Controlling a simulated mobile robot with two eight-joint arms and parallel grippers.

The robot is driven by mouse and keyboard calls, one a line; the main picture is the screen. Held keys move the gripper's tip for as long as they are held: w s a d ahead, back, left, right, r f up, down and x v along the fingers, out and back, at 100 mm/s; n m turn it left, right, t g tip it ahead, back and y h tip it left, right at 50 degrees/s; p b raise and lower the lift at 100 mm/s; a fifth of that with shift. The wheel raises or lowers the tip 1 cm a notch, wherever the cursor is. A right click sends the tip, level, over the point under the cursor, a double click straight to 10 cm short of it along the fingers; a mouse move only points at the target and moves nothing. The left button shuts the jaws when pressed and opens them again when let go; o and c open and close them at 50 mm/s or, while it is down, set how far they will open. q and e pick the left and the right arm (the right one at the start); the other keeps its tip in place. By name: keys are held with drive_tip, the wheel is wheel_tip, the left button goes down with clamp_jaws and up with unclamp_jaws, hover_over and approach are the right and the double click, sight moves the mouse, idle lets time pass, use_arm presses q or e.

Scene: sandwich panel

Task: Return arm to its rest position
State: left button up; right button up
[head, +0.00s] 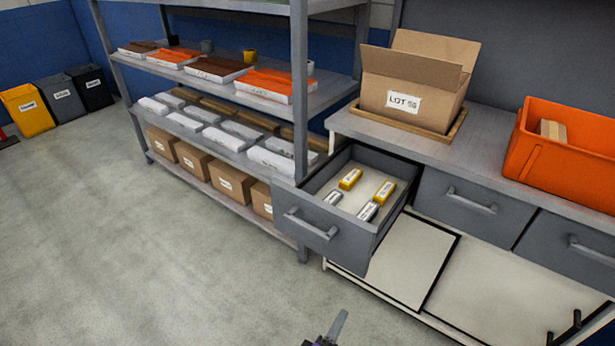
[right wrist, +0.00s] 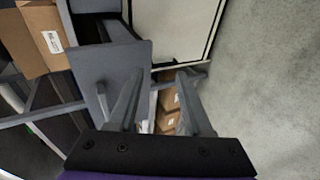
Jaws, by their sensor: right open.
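My right gripper (head: 335,328) shows only in part at the bottom edge of the head view, over the floor in front of the workbench. In the right wrist view the gripper (right wrist: 160,88) has its two fingers apart, with nothing between them. It is apart from the open drawer (head: 318,232), which also shows in the right wrist view (right wrist: 112,72). My left gripper is in neither view.
The pulled-out drawer juts from the workbench and holds yellow and grey small packs (head: 350,179). A cardboard box (head: 412,85) and an orange crate (head: 560,160) stand on the bench. Stocked shelves (head: 225,150) stand behind. The floor (head: 150,250) at left is clear.

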drive_tip(key=s+d+f+m+g+y, duration=0.45)
drive_tip(key=s+d+m+g, duration=0.25)
drive_tip(key=s+d+m, duration=0.45)
use_arm(q)
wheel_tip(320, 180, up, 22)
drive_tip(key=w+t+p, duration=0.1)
drive_tip(key=p, duration=1.8)
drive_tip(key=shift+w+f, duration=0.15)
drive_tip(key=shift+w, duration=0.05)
use_arm(e)
wheel_tip(320, 180, up, 22)
drive_tip(key=w+t+y, duration=0.1)
drive_tip(key=w, duration=0.1)
drive_tip(key=shift+r, duration=0.2)
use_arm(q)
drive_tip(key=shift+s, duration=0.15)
use_arm(e)
drive_tip(key=shift+s, duration=0.15)
